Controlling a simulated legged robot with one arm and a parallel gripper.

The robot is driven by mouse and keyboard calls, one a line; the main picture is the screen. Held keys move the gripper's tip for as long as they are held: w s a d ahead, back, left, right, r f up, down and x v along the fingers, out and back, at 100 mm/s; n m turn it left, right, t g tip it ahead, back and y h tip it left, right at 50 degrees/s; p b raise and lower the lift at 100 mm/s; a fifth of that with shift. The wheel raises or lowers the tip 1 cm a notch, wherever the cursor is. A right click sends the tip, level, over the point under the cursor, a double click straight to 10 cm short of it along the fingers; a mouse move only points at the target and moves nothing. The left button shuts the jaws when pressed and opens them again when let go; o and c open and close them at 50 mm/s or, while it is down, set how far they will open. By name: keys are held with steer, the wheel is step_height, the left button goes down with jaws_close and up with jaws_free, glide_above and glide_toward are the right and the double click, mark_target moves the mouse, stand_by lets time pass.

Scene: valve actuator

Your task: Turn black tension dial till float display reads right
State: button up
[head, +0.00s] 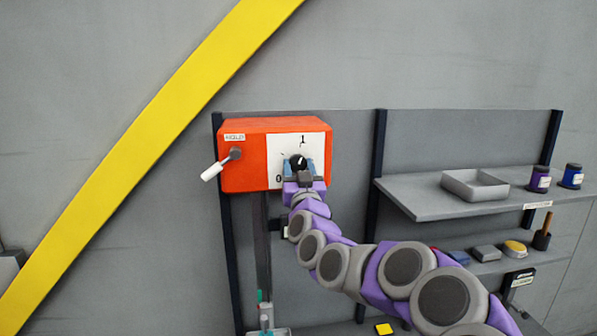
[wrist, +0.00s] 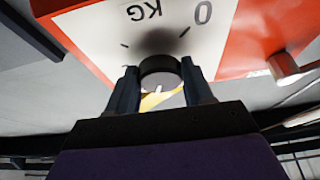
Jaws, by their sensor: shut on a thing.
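The black dial (head: 298,162) sits on the white scale plate (head: 314,144) of an orange box (head: 260,179) on the wall. The plate shows a 1 at the top and a 0 at lower left. In the wrist view the dial (wrist: 160,72) is between the two fingers of my gripper (wrist: 162,88), which is shut on it. A light mark shows on the dial. My gripper (head: 299,170) also shows in the head view, reaching the dial from below. I cannot make out a float display in either view.
At right, a shelf (head: 430,206) holds a grey tray (head: 474,185) and two jars (head: 540,179). A lower shelf carries small items. A yellow diagonal beam (head: 150,140) crosses the wall at left.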

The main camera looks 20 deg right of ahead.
steer(key=shift+m+g+h, duration=0.4)
steer(key=shift+m+h, duration=0.7)
steer(key=shift+m, duration=0.9)
steer(key=o, duration=1)
steer(key=shift+o, duration=0.2)
steer(key=b+v, duration=0.7)
steer(key=v, duration=1)
steer(key=shift+s, duration=0.15)
steer(key=shift+a+f, duration=0.1)
